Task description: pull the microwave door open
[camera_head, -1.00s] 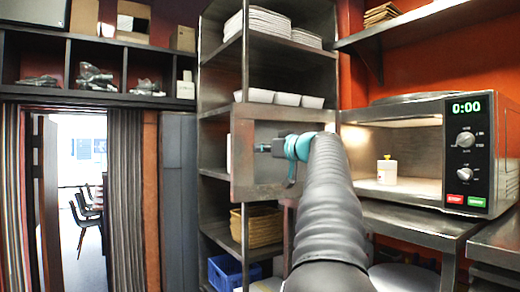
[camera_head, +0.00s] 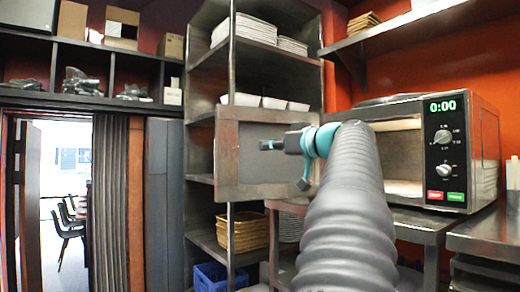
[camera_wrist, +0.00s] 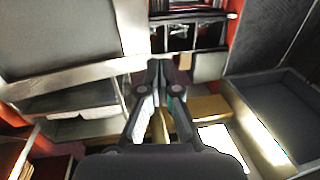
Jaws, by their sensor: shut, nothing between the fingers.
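The microwave (camera_head: 385,106) stands on a steel table at the right, its display reading 0:00. Its door (camera_head: 228,160) is swung wide open to the left, in front of the shelf rack, with its framed inner face showing. Its lit cavity (camera_head: 405,165) is partly hidden by my arm. My gripper (camera_head: 268,145) is in front of the door's inner face in the head view; I cannot tell whether it touches. In the wrist view my gripper (camera_wrist: 160,68) has its fingers together, with nothing between them.
A steel rack (camera_head: 205,105) with white dishes and a yellow basket (camera_head: 250,233) stands behind the door. A blue crate (camera_head: 212,276) is low down. A doorway (camera_head: 65,200) opens at the far left. A wall shelf (camera_head: 400,30) hangs above the microwave.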

